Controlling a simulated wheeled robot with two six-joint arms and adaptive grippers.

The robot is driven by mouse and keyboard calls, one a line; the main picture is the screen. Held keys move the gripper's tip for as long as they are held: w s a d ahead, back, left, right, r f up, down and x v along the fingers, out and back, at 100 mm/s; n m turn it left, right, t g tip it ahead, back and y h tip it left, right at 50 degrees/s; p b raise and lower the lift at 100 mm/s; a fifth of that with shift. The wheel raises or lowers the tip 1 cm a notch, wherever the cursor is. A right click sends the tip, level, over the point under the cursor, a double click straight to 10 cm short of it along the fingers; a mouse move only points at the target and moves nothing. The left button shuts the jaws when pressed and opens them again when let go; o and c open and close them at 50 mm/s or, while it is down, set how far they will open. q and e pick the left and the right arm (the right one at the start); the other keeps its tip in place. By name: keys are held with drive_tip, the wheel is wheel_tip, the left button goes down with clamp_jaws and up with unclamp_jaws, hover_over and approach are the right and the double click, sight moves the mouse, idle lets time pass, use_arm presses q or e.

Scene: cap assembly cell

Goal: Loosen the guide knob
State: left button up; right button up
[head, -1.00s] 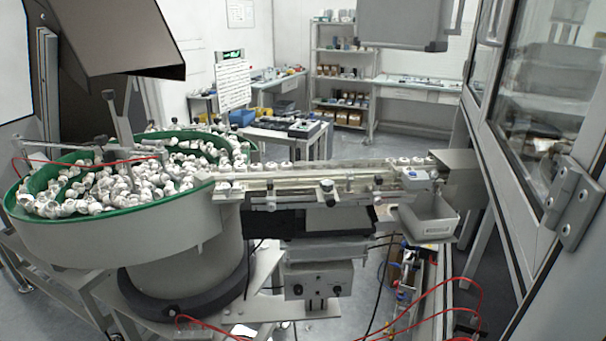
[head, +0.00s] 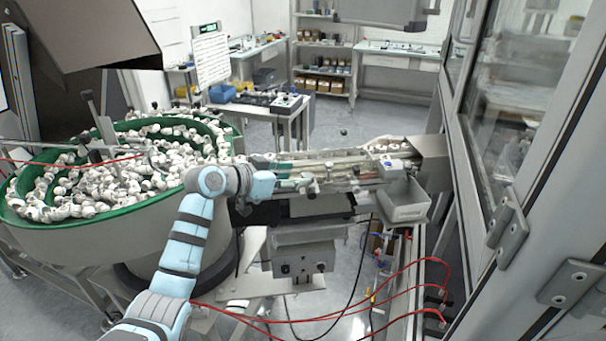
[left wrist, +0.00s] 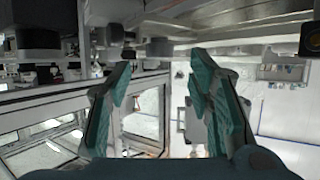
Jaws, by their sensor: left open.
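Small dark knobs stand along the near side of the feeder's guide rail; one guide knob (head: 312,189) shows just beside my left gripper (head: 298,176) in the head view. I cannot tell for sure which knob the task names. My left gripper has teal fingers, spread apart and empty, at the left part of the rail. In the left wrist view the open fingers (left wrist: 161,66) point toward the rail, and a round knob (left wrist: 160,47) shows just beyond and between the tips. It looks apart from both fingers. My right gripper is out of view.
A bowl feeder (head: 50,236) with a green rim, full of white caps, stands at left. A grey bin (head: 404,212) hangs at the rail's right end. A control box (head: 299,262) sits below the rail. A framed glass enclosure (head: 520,120) closes off the right. Red hoses run low.

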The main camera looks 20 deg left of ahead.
sight(306, 176)
use_arm(q)
drive_tip(key=x, duration=0.3)
drive_tip(key=shift+w+d+f, duration=0.15)
drive_tip(key=shift+w+d, duration=0.1)
drive_tip(key=shift+w, duration=0.1)
drive_tip(key=shift+f, duration=0.1)
drive_tip(key=shift+c, duration=0.3)
